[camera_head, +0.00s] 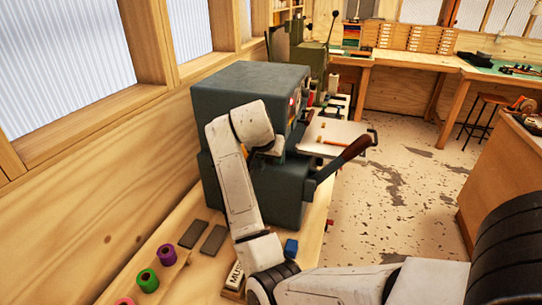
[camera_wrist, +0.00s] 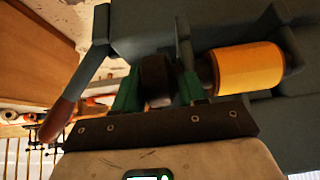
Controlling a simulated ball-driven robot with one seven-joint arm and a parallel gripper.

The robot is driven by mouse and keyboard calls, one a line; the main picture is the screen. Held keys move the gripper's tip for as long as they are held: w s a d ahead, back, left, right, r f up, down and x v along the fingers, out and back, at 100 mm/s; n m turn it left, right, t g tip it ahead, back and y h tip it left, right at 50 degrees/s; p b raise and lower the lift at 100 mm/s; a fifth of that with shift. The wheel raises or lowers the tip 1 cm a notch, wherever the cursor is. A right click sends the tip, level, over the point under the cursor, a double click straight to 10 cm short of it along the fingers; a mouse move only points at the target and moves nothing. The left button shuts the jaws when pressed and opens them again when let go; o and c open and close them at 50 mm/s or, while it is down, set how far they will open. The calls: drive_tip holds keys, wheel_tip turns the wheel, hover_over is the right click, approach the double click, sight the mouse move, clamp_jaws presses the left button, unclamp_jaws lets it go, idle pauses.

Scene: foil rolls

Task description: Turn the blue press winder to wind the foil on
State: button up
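The press (camera_head: 245,90) is a big blue-grey machine on the bench by the wall, with a long dark-handled lever at its right. My arm reaches in front of it, and my gripper is hidden behind the arm in the head view. In the wrist view, the two green fingers of my gripper (camera_wrist: 158,92) stand on either side of a dark round knob, which looks like the winder (camera_wrist: 157,72). The knob fills most of the gap; whether both fingers touch it I cannot tell. A shiny orange-gold foil roll (camera_wrist: 248,69) sits just right of the fingers on the press.
Green (camera_head: 148,280) and purple (camera_head: 167,254) rolls stand on the bench at front left, beside grey flat blocks (camera_head: 193,234). The lever (camera_head: 345,158) sticks out right. The floor right of the bench is open.

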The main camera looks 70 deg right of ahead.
drive_tip(key=shift+o, duration=0.8)
drive_tip(key=b+v, duration=0.1)
drive_tip(key=v, duration=1)
drive_tip(key=shift+b, duration=0.4)
drive_tip(key=shift+f, duration=0.1)
drive_tip(key=s+a+f+n+t+y, duration=0.1)
drive_tip(key=a+f+n, duration=0.45)
drive_tip(key=f, duration=0.55)
drive_tip(key=s+a+f+n+y, duration=0.15)
drive_tip(key=a+f+n, duration=0.25)
drive_tip(key=a+f, duration=0.45)
drive_tip(key=s+a+f+n+y, duration=0.4)
drive_tip(key=s+a+f+n, duration=0.2)
drive_tip(key=s+a+f, duration=0.8)
drive_tip(key=shift+s+a+f+n+g+b, duration=0.2)
drive_tip(key=shift+s+f+n+g+b, duration=0.05)
drive_tip(key=shift+n+g+b, duration=0.1)
